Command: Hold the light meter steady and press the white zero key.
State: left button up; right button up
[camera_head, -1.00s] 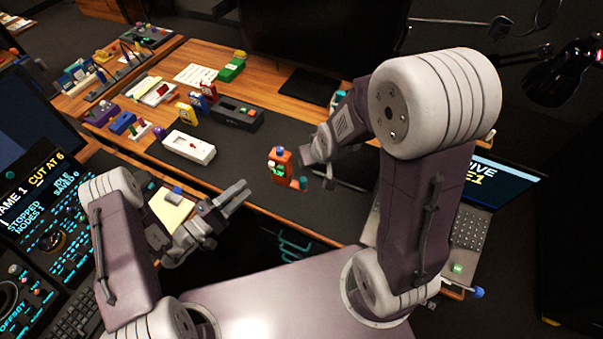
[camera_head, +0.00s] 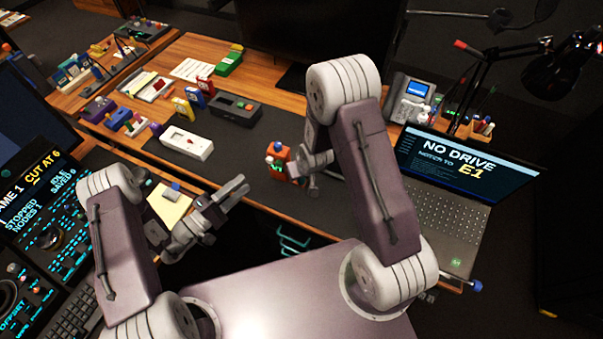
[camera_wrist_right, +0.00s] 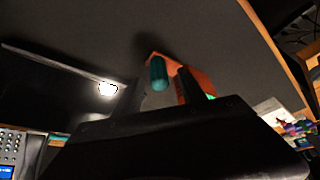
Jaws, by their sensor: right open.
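An orange device (camera_head: 278,160) with a small green display, apparently the light meter, stands upright on the dark mat. My right gripper (camera_head: 297,168) is open close against its right side. In the right wrist view the orange body (camera_wrist_right: 197,80) shows at the open fingers (camera_wrist_right: 160,88), with a teal rounded part (camera_wrist_right: 158,73) between them. I cannot tell whether the fingers touch it. The white zero key cannot be made out. My left gripper (camera_head: 241,187) is open and empty in front of the desk, left of and nearer than the orange device.
A white box (camera_head: 188,143) and a dark grey box (camera_head: 235,108) lie on the mat left of the orange device. A yellow note pad (camera_head: 170,207) is beside my left arm. A laptop (camera_head: 440,200) and a phone (camera_head: 408,98) stand at right. Bare mat (camera_head: 240,150) surrounds the orange device.

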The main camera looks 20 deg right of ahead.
jog(key=shift+w+f, duration=0.1)
jog(key=shift+f, duration=0.1)
grip_shut()
pick_arm(q)
grip_shut()
dwell(1.5)
